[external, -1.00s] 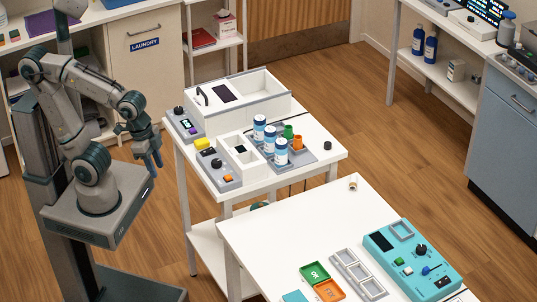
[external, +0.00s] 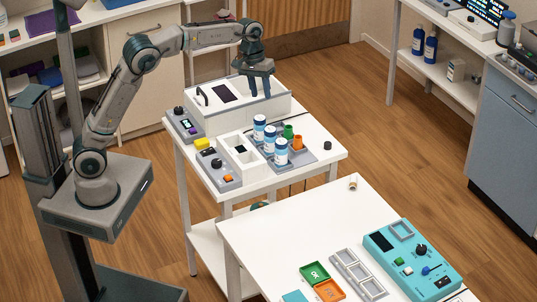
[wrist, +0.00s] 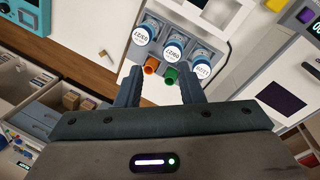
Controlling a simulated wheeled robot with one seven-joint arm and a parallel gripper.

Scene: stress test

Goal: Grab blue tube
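Three blue-and-white labelled canisters (external: 269,141) stand upright in a row on a grey tray on the white cart; their numbered white lids show in the wrist view (wrist: 172,53). An orange tube (external: 297,143) and a green tube (external: 288,131) stand beside them; both also show in the wrist view, orange (wrist: 151,66) and green (wrist: 171,75). I see no separate plain blue tube on the tray. My gripper (external: 260,95) is open and empty, pointing down above the cart's back right, over the white box. In the wrist view, its fingers (wrist: 161,74) are spread apart.
A white box with a dark panel (external: 246,96) stands at the cart's back. A front table (external: 290,230) holds a teal device (external: 412,260). Blue bottles (external: 430,48) stand on a far shelf.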

